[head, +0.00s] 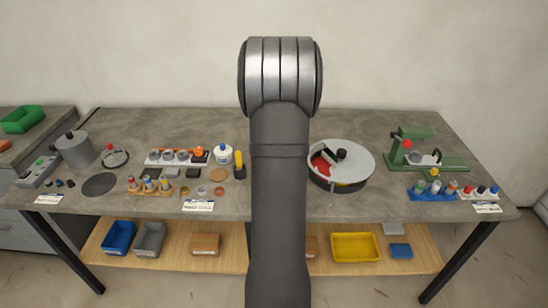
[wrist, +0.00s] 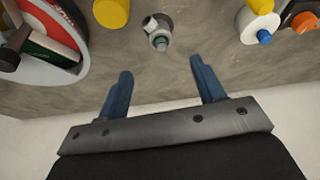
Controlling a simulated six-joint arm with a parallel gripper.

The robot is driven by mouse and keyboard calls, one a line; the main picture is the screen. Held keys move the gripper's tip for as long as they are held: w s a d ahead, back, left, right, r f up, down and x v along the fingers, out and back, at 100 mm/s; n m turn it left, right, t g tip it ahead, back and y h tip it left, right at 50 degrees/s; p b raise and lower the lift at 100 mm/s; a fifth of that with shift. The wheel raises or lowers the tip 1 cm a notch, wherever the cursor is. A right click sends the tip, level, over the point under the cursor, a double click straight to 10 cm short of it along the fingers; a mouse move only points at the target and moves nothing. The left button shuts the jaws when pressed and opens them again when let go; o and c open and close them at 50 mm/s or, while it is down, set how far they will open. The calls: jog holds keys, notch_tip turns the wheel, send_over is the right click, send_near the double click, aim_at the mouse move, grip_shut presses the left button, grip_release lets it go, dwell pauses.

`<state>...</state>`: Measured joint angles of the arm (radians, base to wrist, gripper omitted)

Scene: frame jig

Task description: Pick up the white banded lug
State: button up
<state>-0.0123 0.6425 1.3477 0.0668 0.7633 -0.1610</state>
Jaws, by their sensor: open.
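I cannot single out the white banded lug with certainty. A pale, whitish-grey piece (head: 451,187) stands among small coloured pieces in the blue rack (head: 416,193) at the right of the bench in the head view; its banding is too small to tell. My gripper (wrist: 163,82) shows in the wrist view with two blue fingers apart and nothing between them. Ahead of the fingers stands a small grey metal fitting (wrist: 160,41) with a green centre and a whitish part beside it. In the head view my own arm hides the gripper and this fitting.
A round turntable (head: 360,155) stands right of my arm, a green press (head: 395,150) farther right. A white bottle (head: 223,155) and a yellow tool (head: 239,166) stand just left. A wooden rack (head: 150,191) with banded pieces and a white rack (head: 478,195) lie near the front.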

jog(key=x, duration=0.9)
jog(key=shift+w+d+f, duration=0.1)
jog(key=shift+w+x, duration=0.15)
jog(key=shift+x, duration=1.1)
jog(key=shift+w+x, duration=0.15)
jog(key=shift+x, duration=1.15)
jog(key=c, duration=1.1)
